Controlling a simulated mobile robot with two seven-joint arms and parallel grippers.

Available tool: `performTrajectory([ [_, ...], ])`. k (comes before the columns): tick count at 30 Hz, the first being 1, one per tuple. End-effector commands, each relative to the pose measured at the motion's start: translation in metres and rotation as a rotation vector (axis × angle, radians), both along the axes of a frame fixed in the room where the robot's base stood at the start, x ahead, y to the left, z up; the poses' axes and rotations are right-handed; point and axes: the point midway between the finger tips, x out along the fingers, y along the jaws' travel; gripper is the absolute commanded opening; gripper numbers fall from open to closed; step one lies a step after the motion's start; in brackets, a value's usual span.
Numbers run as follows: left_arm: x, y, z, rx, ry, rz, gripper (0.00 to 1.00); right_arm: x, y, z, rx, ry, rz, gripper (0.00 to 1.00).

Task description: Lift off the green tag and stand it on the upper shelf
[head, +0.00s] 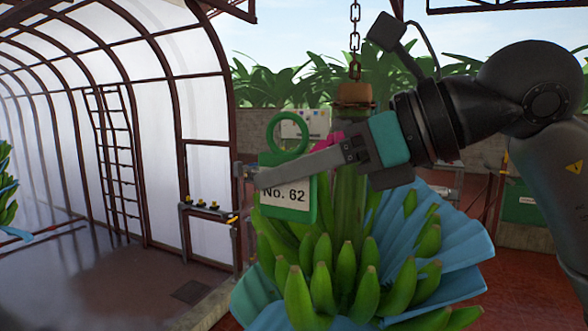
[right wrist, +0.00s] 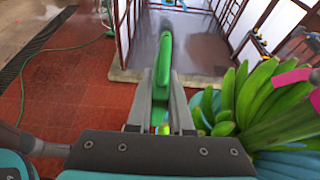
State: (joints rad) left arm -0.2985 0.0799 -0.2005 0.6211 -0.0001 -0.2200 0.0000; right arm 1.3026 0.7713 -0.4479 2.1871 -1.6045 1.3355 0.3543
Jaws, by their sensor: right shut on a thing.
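The green tag (head: 290,213) has a ring at its top and a white label reading "No. 62". My right gripper (head: 262,170) is shut on it, with the fingers crossing the tag below its ring. In the right wrist view the tag (right wrist: 164,62) stands edge-on between the fingers (right wrist: 162,92), and it looks apart from the banana bunch. In the head view it hangs upright in front of the bunch's left side. A pink piece (head: 327,142) shows at the stem, partly behind my gripper. My left gripper is not in view. I cannot tell which surface is the upper shelf.
The banana bunch (head: 345,275) with blue sheets (head: 440,240) hangs from a chain (head: 355,30) close to my right gripper. A rack (head: 208,211) with small yellow items stands at the left-middle. A pale board (head: 303,124) stands behind the tag.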

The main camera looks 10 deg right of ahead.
Motion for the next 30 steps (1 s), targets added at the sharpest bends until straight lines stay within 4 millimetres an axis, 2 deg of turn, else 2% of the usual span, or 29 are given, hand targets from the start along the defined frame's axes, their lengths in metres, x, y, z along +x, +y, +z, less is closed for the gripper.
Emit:
performTrajectory([
  [30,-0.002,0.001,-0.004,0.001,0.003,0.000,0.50,-0.050,0.033,0.000,0.000,0.000,0.001,0.00],
])
